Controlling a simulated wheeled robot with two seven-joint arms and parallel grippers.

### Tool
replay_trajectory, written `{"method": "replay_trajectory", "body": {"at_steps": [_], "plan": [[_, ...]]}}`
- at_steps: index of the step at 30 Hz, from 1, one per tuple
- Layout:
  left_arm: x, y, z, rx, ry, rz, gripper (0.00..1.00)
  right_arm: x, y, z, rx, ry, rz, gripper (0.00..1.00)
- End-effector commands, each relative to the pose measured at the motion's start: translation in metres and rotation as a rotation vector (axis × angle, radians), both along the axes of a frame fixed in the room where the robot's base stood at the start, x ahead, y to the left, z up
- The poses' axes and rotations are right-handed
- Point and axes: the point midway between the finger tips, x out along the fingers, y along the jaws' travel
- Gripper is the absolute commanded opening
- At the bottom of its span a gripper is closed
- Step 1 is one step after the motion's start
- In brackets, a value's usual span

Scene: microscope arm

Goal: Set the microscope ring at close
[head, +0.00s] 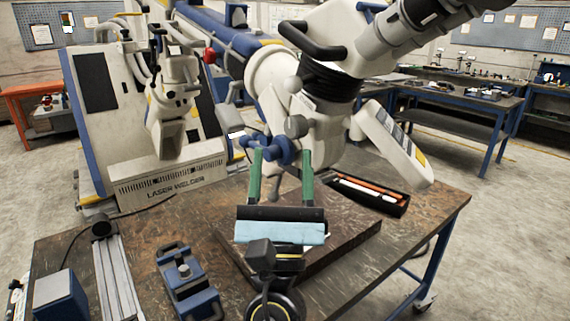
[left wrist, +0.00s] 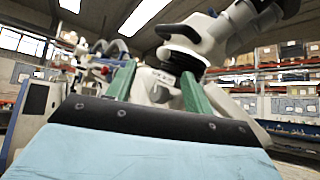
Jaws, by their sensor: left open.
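The microscope (head: 330,120) is a large white unit on a blue-and-white arm, above the workbench. A black ribbed ring (head: 331,82) goes round its body; I cannot tell whether this is the task's ring, nor its setting. A blue knob (head: 283,151) shows low on the microscope's left side. My left gripper (head: 281,153) points away from me, its two green fingers apart, with the blue knob appearing between the tips. Contact cannot be made out. In the left wrist view the open fingers (left wrist: 157,69) stand before the white microscope body (left wrist: 207,38). My right gripper is out of view.
The brown workbench (head: 420,232) holds a dark open case (head: 372,192) with pen-like tools, a blue clamp-like fixture (head: 187,283) and a metal rail (head: 119,275). A laser welder (head: 170,180) stands behind at left. A grey-white panel (head: 392,145) hangs right of the microscope.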

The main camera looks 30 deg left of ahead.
Motion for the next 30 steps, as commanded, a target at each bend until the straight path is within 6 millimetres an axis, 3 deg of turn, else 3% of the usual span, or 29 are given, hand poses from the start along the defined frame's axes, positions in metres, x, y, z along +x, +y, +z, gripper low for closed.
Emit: {"method": "replay_trajectory", "body": {"at_steps": [17, 26, 30], "plan": [[-0.003, -0.002, -0.005, 0.0, 0.001, -0.001, 0.52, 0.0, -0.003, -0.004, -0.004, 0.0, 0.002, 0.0], [-0.037, -0.02, -0.049, 0.002, 0.006, -0.003, 0.52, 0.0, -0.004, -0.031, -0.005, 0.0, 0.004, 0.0], [-0.056, -0.031, -0.071, 0.002, 0.005, -0.003, 0.52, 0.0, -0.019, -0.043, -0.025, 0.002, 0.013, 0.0]]}}
